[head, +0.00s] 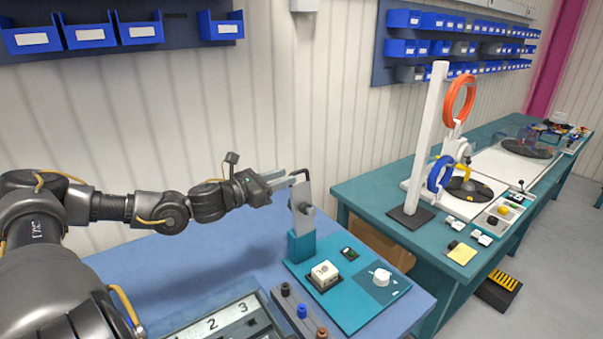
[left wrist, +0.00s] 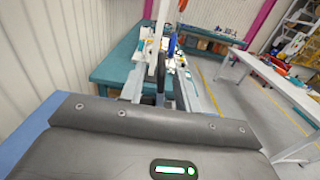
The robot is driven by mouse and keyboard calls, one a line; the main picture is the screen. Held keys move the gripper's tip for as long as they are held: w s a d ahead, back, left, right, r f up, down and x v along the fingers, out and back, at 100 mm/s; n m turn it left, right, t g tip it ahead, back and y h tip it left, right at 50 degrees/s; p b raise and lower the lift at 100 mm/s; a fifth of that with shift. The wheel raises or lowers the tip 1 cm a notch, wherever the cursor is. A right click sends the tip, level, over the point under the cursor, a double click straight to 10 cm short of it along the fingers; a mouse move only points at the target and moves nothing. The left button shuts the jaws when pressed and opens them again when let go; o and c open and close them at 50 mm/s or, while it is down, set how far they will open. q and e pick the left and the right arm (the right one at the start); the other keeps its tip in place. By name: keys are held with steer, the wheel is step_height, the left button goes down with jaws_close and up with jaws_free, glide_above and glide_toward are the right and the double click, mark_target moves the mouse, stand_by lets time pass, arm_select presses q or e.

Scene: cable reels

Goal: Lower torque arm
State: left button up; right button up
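A grey upright plate (head: 303,208) stands in a teal block (head: 300,246) on the blue table. A small black bent bar (head: 300,172) sits at its top, likely the torque arm. My left gripper (head: 287,179) comes from the left at the height of the plate's top, its fingers close to the bar. In the left wrist view its two fingers (left wrist: 160,92) are apart, with a dark bar (left wrist: 160,84) between them and gaps seeming to show on both sides. Contact cannot be told. My right gripper is not in view.
A teal board (head: 345,312) carries a white block (head: 325,273) and a white round part (head: 382,276). A numbered tray (head: 222,322) and several knobs lie in front. A teal bench (head: 365,190) on the right carries a white post (head: 428,140) and an orange ring (head: 459,98).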

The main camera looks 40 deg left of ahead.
mark_target(301, 172)
arm_select(q)
steer(key=p+x, duration=0.1)
steer(key=x, duration=0.1)
steer(key=p+x, duration=0.2)
steer(key=x, duration=0.1)
steer(key=shift+r, duration=0.25)
steer(key=shift+w+d+f, duration=0.15)
steer(key=shift+w+d, duration=0.05)
steer(key=shift+w, duration=0.3)
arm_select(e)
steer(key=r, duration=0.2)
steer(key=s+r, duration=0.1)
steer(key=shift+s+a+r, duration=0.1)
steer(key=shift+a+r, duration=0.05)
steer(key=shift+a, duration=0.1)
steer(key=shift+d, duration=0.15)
arm_select(q)
jaws_close()
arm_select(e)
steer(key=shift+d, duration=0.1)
